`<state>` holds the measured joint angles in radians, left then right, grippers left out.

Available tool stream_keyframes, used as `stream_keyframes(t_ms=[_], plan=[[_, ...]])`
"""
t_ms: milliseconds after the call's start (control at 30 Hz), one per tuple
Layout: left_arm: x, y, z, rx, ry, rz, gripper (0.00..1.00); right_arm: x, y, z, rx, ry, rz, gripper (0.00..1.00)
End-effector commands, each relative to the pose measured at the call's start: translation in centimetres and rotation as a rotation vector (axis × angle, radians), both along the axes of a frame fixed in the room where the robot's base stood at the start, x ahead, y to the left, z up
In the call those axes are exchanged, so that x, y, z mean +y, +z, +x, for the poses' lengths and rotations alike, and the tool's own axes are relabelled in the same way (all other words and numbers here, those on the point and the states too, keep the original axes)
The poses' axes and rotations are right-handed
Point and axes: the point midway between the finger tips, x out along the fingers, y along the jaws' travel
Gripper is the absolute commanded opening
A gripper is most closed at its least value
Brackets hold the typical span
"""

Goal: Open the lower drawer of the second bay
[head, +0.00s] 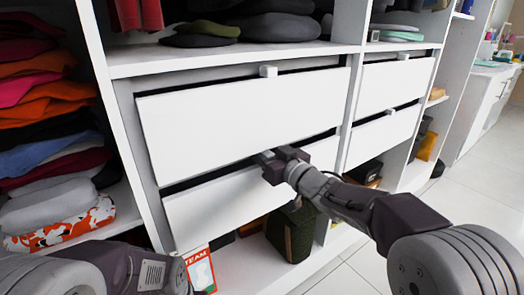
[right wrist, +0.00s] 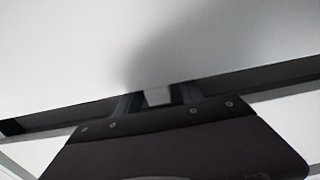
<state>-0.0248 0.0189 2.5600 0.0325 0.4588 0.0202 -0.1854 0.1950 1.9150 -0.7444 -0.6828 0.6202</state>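The lower drawer (head: 225,205) of the second bay has a plain white front, seen below the upper drawer (head: 240,118). A narrow dark gap runs above its front, and it does not stand out clearly from the upper front. My right gripper (head: 270,160) is at its top edge, where its handle is hidden in the head view.
Folded clothes (head: 50,100) fill the left bay. A dark green basket (head: 291,232) and a red-and-white box (head: 200,268) stand below the drawers. The tiled floor (head: 480,175) at the right is clear.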

Motion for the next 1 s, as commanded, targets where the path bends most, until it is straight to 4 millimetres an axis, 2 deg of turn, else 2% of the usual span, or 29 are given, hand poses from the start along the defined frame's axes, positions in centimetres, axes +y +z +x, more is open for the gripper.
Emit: stream_keyframes(t_ms=[33,133,167,1000], plan=[[0.0,0.01,0.0,0.0,0.0,0.0,0.36,-0.01,0.01,-0.01,0.0,0.0,0.0,0.32],[0.0,0.01,0.0,0.0,0.0,0.0,0.36,-0.01,0.01,-0.02,0.0,0.0,0.0,0.04],[0.0,0.01,0.0,0.0,0.0,0.0,0.36,-0.01,0.0,-0.02,0.0,0.0,0.0,0.0],[0.0,-0.01,0.0,0.0,0.0,0.0,0.36,-0.04,-0.02,-0.02,0.0,0.0,0.0,0.0]])
